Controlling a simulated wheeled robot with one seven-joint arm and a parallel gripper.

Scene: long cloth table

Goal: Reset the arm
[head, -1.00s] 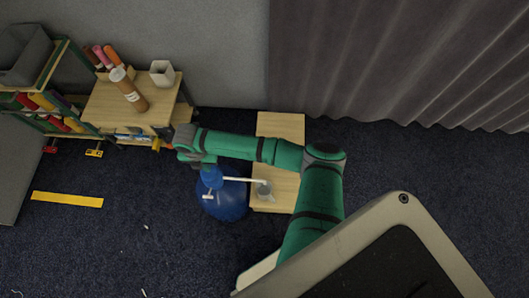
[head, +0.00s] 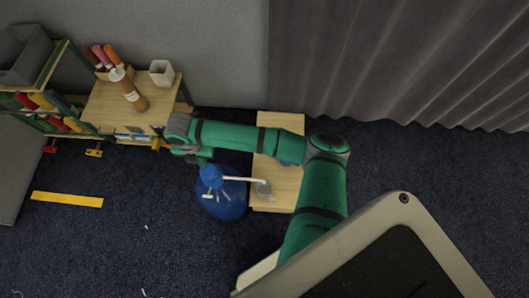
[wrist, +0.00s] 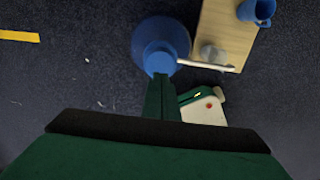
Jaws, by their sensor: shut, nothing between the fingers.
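My arm reaches left across the head view, from the lower right over a low wooden table. Its end is by the shelf unit's corner, above and left of a blue jug (head: 222,202). In the wrist view my gripper (wrist: 162,80) shows as two dark green fingers side by side, shut and empty. Their tips overlap the lower edge of the blue jug's top in the picture; I cannot tell the height between them. The jug also shows in the wrist view (wrist: 180,38), with a white spout pointing right.
The low wooden table (head: 278,122) bears a clear glass (head: 264,190) beneath the spout and a blue mug (wrist: 257,11). A wooden shelf unit (head: 100,112) with a brown cylinder (head: 128,90) and a white cup (head: 161,73) stands left.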

